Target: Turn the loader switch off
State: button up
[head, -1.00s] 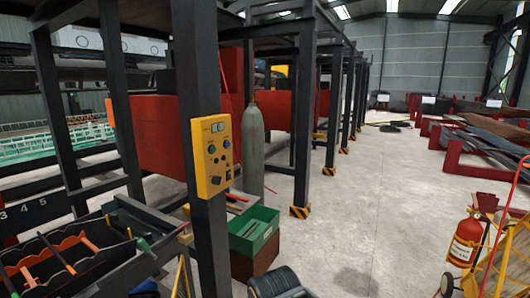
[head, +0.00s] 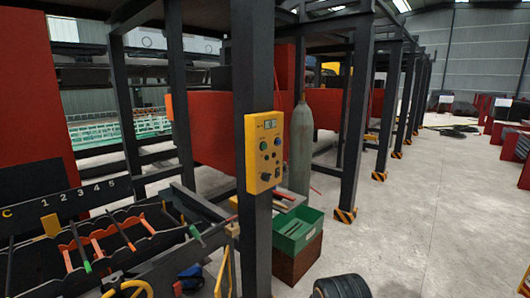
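A yellow control box (head: 264,152) is fixed to a dark steel post in the middle of the head view. It has a small display (head: 268,124) at the top, several round knobs or buttons below it, and a dark knob (head: 265,177) near the bottom. Which of these is the loader switch I cannot tell, and the labels are too small to read. My gripper is not in view.
A rack with numbered slots (head: 75,197) stands at the lower left. A green box (head: 298,230) sits on a brown block right of the post, with a grey gas cylinder (head: 301,147) behind. A black roller (head: 342,287) lies at the bottom. Open concrete floor (head: 420,220) spreads right.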

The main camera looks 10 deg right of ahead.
aim_at(265, 177)
jog(key=k, duration=0.55)
jog(key=u, duration=0.55)
jog(key=i, duration=1.7)
jog(key=z, duration=0.65)
